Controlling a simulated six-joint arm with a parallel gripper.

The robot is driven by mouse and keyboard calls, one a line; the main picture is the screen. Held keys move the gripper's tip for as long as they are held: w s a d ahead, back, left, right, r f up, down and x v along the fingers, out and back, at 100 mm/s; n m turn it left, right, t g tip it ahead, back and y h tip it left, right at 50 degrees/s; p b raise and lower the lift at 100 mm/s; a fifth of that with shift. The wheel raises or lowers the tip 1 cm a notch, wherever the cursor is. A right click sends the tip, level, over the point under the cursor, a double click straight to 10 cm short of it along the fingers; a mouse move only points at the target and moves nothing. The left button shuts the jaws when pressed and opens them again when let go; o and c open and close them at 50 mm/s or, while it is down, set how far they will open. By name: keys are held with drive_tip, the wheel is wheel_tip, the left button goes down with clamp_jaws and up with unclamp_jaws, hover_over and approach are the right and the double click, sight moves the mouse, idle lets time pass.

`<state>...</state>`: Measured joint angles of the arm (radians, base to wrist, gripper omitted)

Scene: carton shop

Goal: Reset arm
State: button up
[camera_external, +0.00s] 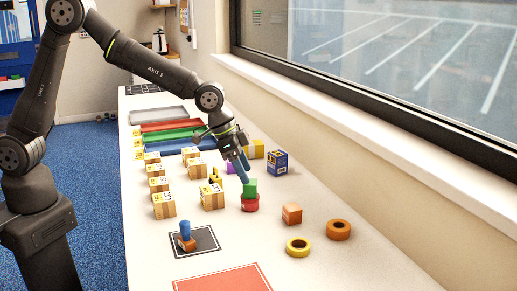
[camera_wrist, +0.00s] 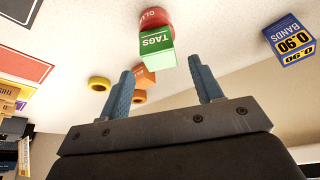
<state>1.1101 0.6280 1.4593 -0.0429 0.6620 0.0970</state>
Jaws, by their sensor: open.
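My gripper (camera_external: 242,168) is over the middle of the table in the external view, its blue fingers pointing down. In the wrist view the two fingers of my gripper (camera_wrist: 162,68) stand wide apart with nothing between them. A green box marked TAGS (camera_external: 250,186) sits on a red round tin (camera_external: 250,204), close to the fingertips in the external view. In the wrist view the green box (camera_wrist: 157,47) and the red tin (camera_wrist: 155,18) lie beyond the fingers, and no contact shows.
A blue BANDS box (camera_external: 277,162), an orange box (camera_external: 292,213), a yellow tape roll (camera_external: 298,247) and an orange roll (camera_external: 338,230) stand around. Several cartons (camera_external: 164,206) are at left. A blue-handled stamp (camera_external: 186,235) stands on a dark mat (camera_external: 208,239). The window ledge (camera_external: 390,145) borders the right.

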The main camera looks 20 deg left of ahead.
drive_tip(key=w+v, duration=0.1)
drive_tip(key=v, duration=0.6)
drive_tip(key=x, duration=0.7)
drive_tip(key=s+x, duration=0.1)
drive_tip(key=x, duration=0.3)
drive_tip(key=shift+f, duration=0.25)
drive_tip(key=shift+w+d, duration=0.15)
drive_tip(key=shift+d, duration=0.05)
wheel_tip(320, 180, up, 4)
drive_tip(key=shift+a+f, duration=0.1)
drive_tip(key=s+r, duration=0.7)
drive_tip(key=s, duration=0.5)
drive_tip(key=n+t+y, duration=0.1)
drive_tip(key=n+t, duration=0.1)
drive_tip(key=n, duration=0.4)
hover_over(251, 182)
drive_tip(key=w+a, duration=0.1)
drive_tip(key=a, duration=0.2)
wheel_tip(251, 182, down, 4)
drive_tip(key=w+f, duration=0.2)
drive_tip(key=w, duration=0.1)
drive_tip(key=w+a+f, duration=0.1)
drive_tip(key=w+f, duration=0.1)
drive_tip(key=w, duration=0.2)
drive_tip(key=w+f, duration=0.3)
drive_tip(key=w, duration=0.1)
drive_tip(key=shift+w+a, duration=0.15)
drive_tip(key=shift+a, duration=0.15)
drive_tip(key=shift+w+f, duration=0.3)
drive_tip(key=shift+f, duration=1.25)
